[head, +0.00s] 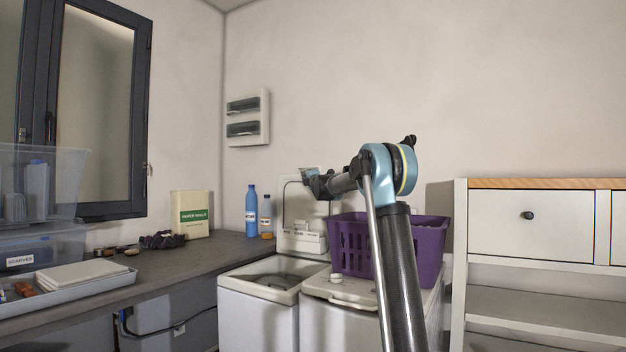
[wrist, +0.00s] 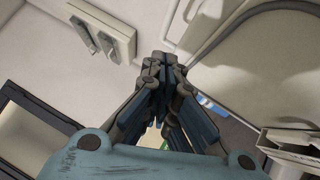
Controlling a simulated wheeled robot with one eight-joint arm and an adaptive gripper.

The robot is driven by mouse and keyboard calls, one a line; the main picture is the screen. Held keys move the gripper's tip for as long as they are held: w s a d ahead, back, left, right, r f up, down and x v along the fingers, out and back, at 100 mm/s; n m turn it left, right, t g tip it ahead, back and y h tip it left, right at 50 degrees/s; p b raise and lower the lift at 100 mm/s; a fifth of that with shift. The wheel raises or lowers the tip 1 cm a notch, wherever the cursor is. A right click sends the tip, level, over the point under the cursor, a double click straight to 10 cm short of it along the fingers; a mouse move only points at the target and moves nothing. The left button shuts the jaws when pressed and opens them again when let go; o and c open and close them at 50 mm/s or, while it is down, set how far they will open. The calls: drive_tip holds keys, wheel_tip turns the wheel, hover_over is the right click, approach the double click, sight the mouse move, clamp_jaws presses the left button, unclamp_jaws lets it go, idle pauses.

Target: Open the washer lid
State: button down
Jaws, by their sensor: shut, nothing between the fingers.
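Two white top-loading machines stand side by side in the head view. The left machine (head: 258,304) has its top opening uncovered, with a dark interior showing. A white panel (head: 297,210) that looks like its raised lid stands upright behind it, above the control panel (head: 301,241). The right machine (head: 340,320) has its lid (head: 343,290) down. The frames do not show which one is the washer. My gripper (head: 308,182) is at the upper part of the raised panel; I cannot tell whether they touch. In the wrist view my gripper (wrist: 162,62) is shut and empty.
A purple basket (head: 392,246) sits on the right machine, behind my arm. A dark counter (head: 190,262) to the left holds a blue bottle (head: 251,211), a carton (head: 191,213) and a tray (head: 72,289). A white cabinet (head: 532,225) stands at right.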

drive_tip(key=s+d, duration=0.4)
drive_tip(key=s, duration=1.1)
drive_tip(key=shift+s+d+r, duration=0.15)
drive_tip(key=shift+d, duration=0.1)
